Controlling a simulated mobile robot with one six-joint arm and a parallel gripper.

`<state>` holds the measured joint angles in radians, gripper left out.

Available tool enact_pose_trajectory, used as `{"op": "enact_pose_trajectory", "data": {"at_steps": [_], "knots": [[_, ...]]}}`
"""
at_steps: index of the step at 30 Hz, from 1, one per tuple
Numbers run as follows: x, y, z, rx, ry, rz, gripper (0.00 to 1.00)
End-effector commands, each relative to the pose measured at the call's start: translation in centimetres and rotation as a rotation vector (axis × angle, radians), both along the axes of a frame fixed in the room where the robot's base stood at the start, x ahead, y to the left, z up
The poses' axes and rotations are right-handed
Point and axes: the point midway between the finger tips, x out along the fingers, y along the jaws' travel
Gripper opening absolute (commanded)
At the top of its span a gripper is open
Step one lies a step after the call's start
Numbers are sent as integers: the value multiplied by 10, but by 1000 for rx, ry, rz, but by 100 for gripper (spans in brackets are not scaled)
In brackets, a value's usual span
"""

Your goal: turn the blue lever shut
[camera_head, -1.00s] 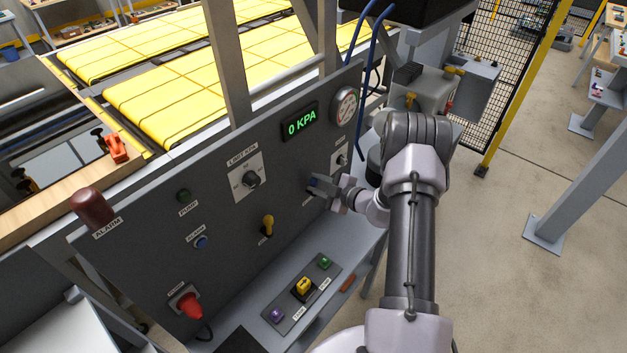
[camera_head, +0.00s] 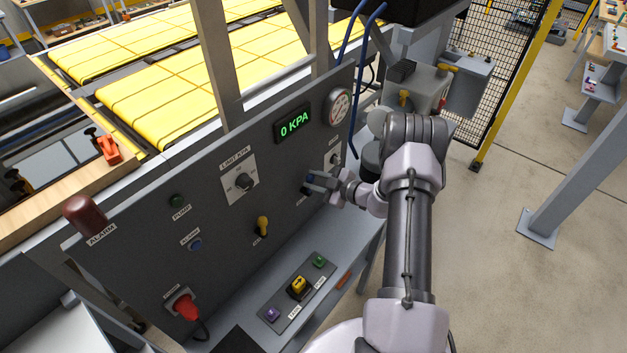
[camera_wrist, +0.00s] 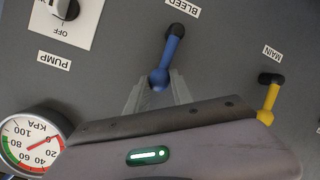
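The blue lever (camera_wrist: 167,58) has a black pivot and a "BLEED" label. In the wrist view, turned nearly upside down, it slants from the pivot to its rounded end. My gripper (camera_wrist: 159,86) has one finger on each side of that end, closely around it, and appears shut on it. In the head view my gripper (camera_head: 326,182) reaches the grey panel (camera_head: 225,220) from the right and covers most of the blue lever (camera_head: 313,177).
A yellow lever (camera_wrist: 267,102) labelled "MAIN" is beside it. A pressure gauge (camera_wrist: 31,143) and the pump knob (camera_wrist: 66,9) are on the other side. The display (camera_head: 293,123) reads 0 KPA. A shelf with buttons (camera_head: 298,287) juts out below my arm.

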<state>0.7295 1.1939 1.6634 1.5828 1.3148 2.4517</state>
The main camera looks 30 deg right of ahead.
Motion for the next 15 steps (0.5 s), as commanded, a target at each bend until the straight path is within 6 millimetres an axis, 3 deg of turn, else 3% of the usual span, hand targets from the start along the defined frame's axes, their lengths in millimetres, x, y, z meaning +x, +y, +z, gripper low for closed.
{"op": "enact_pose_trajectory", "data": {"at_steps": [1,4,15], "knots": [[-3,0,-6,-1,12,0,32],[-3,0,-5,-1,9,0,51],[-6,-2,-1,-2,5,0,51]]}}
